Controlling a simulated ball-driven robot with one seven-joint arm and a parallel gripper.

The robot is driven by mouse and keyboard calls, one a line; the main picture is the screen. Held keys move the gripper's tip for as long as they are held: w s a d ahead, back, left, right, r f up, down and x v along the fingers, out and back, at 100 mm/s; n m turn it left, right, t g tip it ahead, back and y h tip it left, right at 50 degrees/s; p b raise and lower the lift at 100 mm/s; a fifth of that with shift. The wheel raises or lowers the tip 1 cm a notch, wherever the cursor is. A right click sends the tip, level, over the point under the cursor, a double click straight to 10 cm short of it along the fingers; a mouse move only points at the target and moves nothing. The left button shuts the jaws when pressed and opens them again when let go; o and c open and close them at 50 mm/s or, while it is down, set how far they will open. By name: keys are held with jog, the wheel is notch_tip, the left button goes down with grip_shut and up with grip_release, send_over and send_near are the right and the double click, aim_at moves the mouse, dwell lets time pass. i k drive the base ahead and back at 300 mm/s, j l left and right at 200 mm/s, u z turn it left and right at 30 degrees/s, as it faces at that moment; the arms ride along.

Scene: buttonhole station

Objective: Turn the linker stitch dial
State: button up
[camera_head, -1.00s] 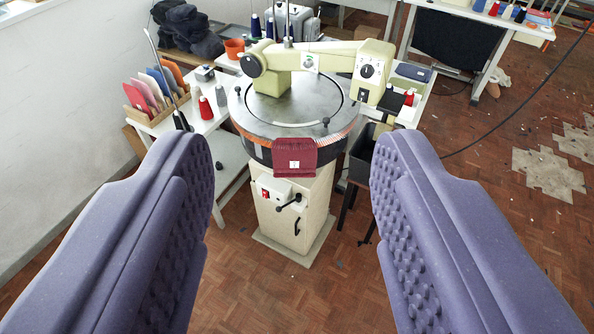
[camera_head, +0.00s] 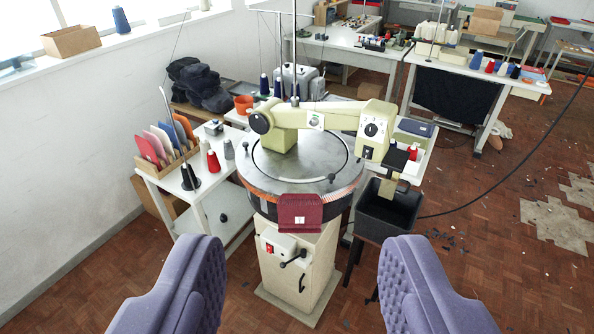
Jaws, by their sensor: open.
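The linker is a cream machine with a round grey metal bed (camera_head: 275,168) on a cream pedestal (camera_head: 295,285). The stitch dial is most likely the black round knob (camera_head: 371,129) on the white plate of the cream head at the right end of the machine's arm. A red knitted piece (camera_head: 300,212) hangs on the front of the ring. My gripper (camera_head: 297,300) is open and empty. Its two purple padded fingers show at the bottom left and bottom right, well short of the machine and apart from it.
A black bin (camera_head: 388,210) stands right of the pedestal. A white side table (camera_head: 200,185) with red and grey cones (camera_head: 214,162) and a rack of coloured panels (camera_head: 165,145) is at left. A wall is on the left. Open floor (camera_head: 480,260) lies at right.

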aim_at(370, 130)
jog(key=i+l, duration=0.1)
jog(key=i, duration=0.45)
jog(key=i+l+u, duration=0.15)
jog(key=i, duration=0.4)
